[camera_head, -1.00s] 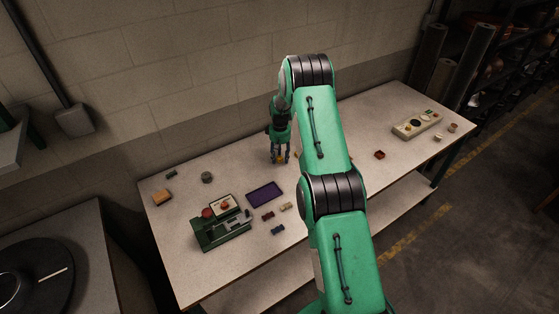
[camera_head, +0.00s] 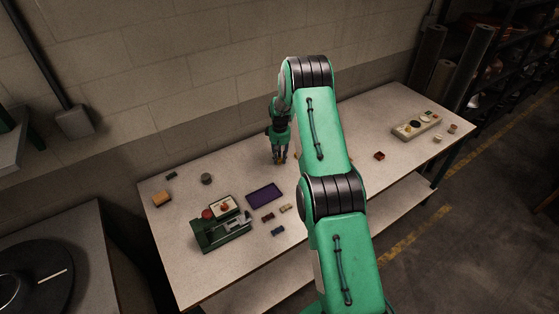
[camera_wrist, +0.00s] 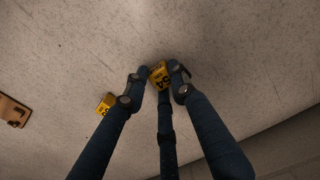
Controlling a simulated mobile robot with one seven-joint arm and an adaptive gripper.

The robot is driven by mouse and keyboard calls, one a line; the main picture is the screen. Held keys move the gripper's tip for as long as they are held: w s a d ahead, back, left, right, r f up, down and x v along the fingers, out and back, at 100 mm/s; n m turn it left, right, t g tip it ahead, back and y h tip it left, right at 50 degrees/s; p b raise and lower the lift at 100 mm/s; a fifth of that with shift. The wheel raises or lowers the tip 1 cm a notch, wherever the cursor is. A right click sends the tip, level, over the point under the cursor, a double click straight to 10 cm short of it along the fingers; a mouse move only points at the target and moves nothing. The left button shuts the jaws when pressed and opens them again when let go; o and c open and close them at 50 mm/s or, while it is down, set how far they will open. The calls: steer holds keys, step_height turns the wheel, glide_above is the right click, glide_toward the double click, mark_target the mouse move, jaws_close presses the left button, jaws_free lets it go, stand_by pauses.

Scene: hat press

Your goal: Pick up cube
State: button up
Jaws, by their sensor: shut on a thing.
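A yellow cube (camera_wrist: 158,72) with dark markings sits between the fingertips of my gripper (camera_wrist: 160,84) in the wrist view. The gripper is shut on it, and the fingers hide part of its sides. A second yellow block (camera_wrist: 104,104) with dark marks lies just left of the fingers, partly behind one of them. In the head view my gripper (camera_head: 279,160) points down at the far middle of the table. The held cube is barely visible there. I cannot tell whether it is off the tabletop.
On the table (camera_head: 235,172), a purple tray (camera_head: 264,194), a green machine (camera_head: 222,234) and several small blocks lie to the left and front. A control box (camera_head: 417,125) and a red-brown block (camera_head: 379,156) are on the right. A wall stands behind.

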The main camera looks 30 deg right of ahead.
mark_target(280, 159)
steer(key=shift+r, duration=0.15)
steer(key=shift+r, duration=0.75)
step_height(280, 159, up, 2)
steer(key=s+a, duration=0.2)
steer(key=s, duration=0.3)
steer(key=s+a, duration=0.2)
steer(key=s, duration=0.2)
steer(key=s+a+r, duration=0.1)
steer(key=s+a, duration=0.1)
steer(key=s, duration=0.3)
steer(key=shift+s+r, duration=0.1)
steer(key=shift+s, duration=0.25)
steer(key=shift+a, duration=0.15)
steer(key=shift+n, duration=0.7)
steer(key=w+a+p, duration=0.1)
steer(key=w+a, duration=0.1)
steer(key=a, duration=0.5)
steer(key=w+a+p, duration=0.1)
steer(key=w+a, duration=0.1)
steer(key=a, duration=0.5)
steer(key=w+a+p, duration=0.1)
steer(key=w+a, duration=0.2)
steer(key=a, duration=0.4)
steer(key=shift+a+r, duration=0.2)
steer(key=shift+c, duration=0.4)
steer(key=shift+w+a, duration=0.1)
steer(key=shift+a, duration=0.55)
